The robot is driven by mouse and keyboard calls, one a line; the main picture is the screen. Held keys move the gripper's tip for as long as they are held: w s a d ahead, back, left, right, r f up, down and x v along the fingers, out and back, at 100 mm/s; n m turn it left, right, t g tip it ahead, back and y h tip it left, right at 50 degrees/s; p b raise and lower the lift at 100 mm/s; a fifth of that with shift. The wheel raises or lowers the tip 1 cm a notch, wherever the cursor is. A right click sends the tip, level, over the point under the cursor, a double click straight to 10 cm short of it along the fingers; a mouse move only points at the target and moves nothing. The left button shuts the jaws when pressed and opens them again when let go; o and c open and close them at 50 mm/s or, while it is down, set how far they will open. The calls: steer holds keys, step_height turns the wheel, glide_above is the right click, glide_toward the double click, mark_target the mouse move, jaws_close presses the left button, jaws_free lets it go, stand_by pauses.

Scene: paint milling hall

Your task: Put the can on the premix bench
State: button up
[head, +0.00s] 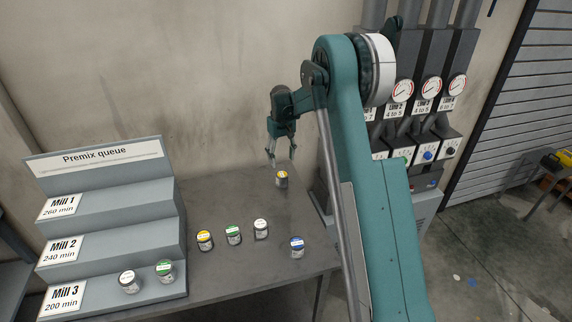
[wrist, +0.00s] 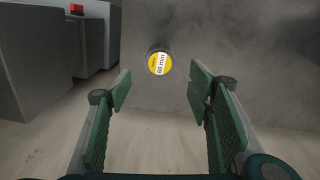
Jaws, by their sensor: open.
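A small dark can with a yellow and white lid (head: 281,179) stands upright on the grey bench (head: 225,284), near its far right corner. The wrist view shows its lid (wrist: 159,62), which reads "60 min", ahead of my fingertips. My gripper (head: 271,154) is open and empty, above and slightly left of this can in the head view. The green finger pads (wrist: 158,88) are spread on either side, apart from the can. Other cans on the bench have yellow (head: 204,240), green (head: 233,235), white (head: 261,229) and blue (head: 297,246) lids.
A stepped "Premix queue" rack (head: 108,215) stands on the left. Its Mill 3 step holds a white-lidded can (head: 129,281) and a green-lidded can (head: 165,272). Machines with gauges (head: 430,90) stand behind my arm. The bench's middle back is clear.

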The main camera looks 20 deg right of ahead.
steer(key=shift+r, duration=0.15)
steer(key=s+a+r+t, duration=0.2)
steer(key=s+r, duration=1)
steer(key=s, duration=0.1)
steer(key=s+a+r+t, duration=0.1)
steer(key=s+a+r, duration=0.1)
steer(key=s+r, duration=1.1)
steer(key=s+a+f+m+t, duration=0.1)
steer(key=s+f+t, duration=0.1)
steer(key=s, duration=1.3)
steer(key=s+a+f+t, duration=0.1)
steer(key=s+f+t, duration=0.1)
steer(key=s, duration=1.4)
steer(key=shift+m, duration=0.4)
steer(key=shift+a+f, duration=0.1)
